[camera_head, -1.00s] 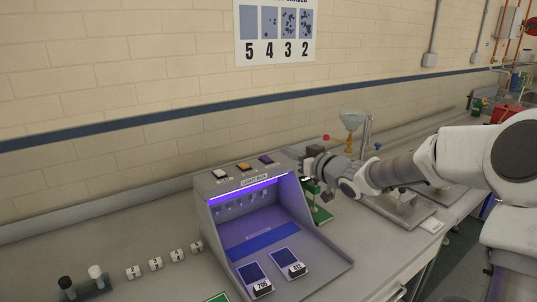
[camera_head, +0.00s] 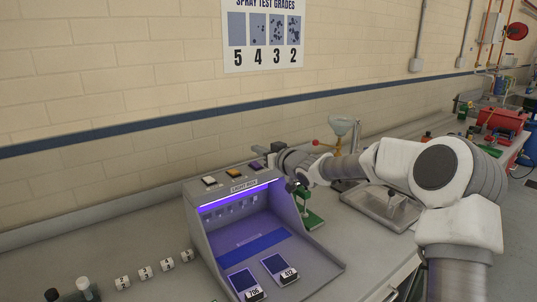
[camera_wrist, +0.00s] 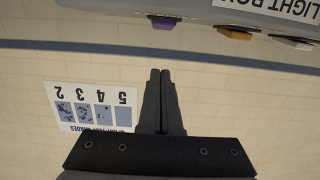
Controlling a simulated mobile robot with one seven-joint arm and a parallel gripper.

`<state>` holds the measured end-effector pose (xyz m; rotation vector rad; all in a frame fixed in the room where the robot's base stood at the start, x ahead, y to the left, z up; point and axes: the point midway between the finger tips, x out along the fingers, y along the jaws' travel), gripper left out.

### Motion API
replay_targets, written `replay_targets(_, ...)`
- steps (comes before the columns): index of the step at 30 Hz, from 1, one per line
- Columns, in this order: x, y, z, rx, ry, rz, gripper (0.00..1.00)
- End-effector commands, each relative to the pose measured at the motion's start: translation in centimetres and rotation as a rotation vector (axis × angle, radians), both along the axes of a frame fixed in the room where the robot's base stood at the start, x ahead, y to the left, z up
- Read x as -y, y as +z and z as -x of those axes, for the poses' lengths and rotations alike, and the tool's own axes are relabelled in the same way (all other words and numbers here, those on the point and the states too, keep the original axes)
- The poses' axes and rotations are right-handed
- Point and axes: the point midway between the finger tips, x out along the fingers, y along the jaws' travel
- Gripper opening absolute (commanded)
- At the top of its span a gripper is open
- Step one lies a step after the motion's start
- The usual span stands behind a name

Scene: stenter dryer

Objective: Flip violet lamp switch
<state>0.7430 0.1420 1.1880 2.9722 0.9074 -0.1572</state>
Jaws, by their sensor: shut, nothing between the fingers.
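The light box (camera_head: 195,222) stands on the bench, with a violet switch (camera_head: 257,164) at the right end of the row on its top. A violet strip glows under its hood. In the wrist view, which is upside down, the violet switch (camera_wrist: 163,23) hangs just beyond the tips of my gripper (camera_wrist: 160,72). The fingers are together and empty, with a visible gap to the switch in the picture. In the head view my gripper (camera_head: 274,158) is beside the violet switch at the box's top right; contact cannot be told.
An orange switch (camera_head: 233,172) and a white switch (camera_head: 209,181) share the box top. Dark sample cards (camera_head: 242,281) lie inside the box. A green stand (camera_head: 309,218) and a funnel (camera_head: 342,127) are to the right. The wall is close behind.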

Motion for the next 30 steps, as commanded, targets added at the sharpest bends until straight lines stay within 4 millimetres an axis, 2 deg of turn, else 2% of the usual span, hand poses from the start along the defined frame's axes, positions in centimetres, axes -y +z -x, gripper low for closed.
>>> replay_targets(1,-0.1,-1.2,-0.2,-0.004,0.001,0.000,0.00)
replay_targets(3,-0.2,-2.2,-0.2,-0.002,0.000,0.000,0.00)
replay_targets(9,-0.3,-3.8,-0.4,0.000,0.001,0.001,0.00)
replay_targets(23,-0.3,-3.8,-0.4,-0.004,0.000,0.004,0.00)
replay_targets(30,-0.4,-3.6,-0.6,-0.060,0.000,0.039,0.00)
